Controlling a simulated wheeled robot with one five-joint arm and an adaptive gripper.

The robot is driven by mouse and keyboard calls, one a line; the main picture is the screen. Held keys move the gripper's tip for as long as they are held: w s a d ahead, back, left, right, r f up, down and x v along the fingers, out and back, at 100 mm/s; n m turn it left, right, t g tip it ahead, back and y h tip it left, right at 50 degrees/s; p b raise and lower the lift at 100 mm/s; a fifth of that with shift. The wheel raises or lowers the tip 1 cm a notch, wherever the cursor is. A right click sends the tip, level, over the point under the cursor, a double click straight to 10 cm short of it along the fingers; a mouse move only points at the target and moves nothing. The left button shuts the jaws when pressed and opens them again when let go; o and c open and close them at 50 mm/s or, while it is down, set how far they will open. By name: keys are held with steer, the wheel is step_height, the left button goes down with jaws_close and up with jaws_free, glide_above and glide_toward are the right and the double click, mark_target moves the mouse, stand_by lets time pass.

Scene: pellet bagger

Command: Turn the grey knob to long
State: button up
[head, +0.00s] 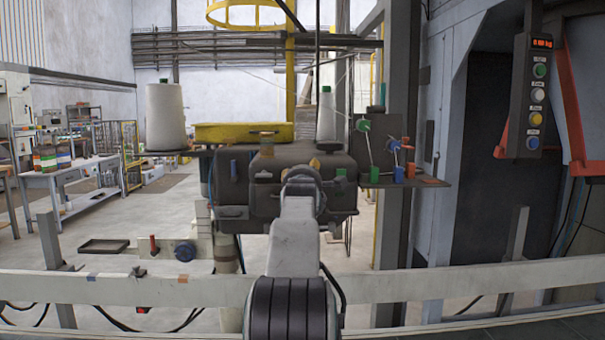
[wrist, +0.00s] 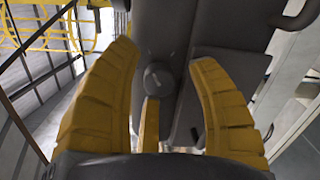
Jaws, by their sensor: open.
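In the wrist view a round dark grey knob (wrist: 160,78) sits on the dark grey machine body (wrist: 170,30). My gripper (wrist: 165,70) is open, with one yellow ribbed finger on each side of the knob and gaps between. The fingers do not appear to touch it. No label such as "long" is readable, and the knob's setting cannot be told. In the head view my gripper (head: 303,180) is in front of the dark sewing-head-like machine (head: 262,180). My arm hides part of the machine, and I cannot pick out the grey knob there.
A narrow yellow piece (wrist: 150,125) shows between the fingers; what it belongs to is unclear. A pale rail (head: 130,289) crosses in front. A button panel (head: 536,95) hangs at the right.

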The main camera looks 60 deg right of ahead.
steer(key=shift+d, duration=0.15)
jaws_close()
stand_by(0.5)
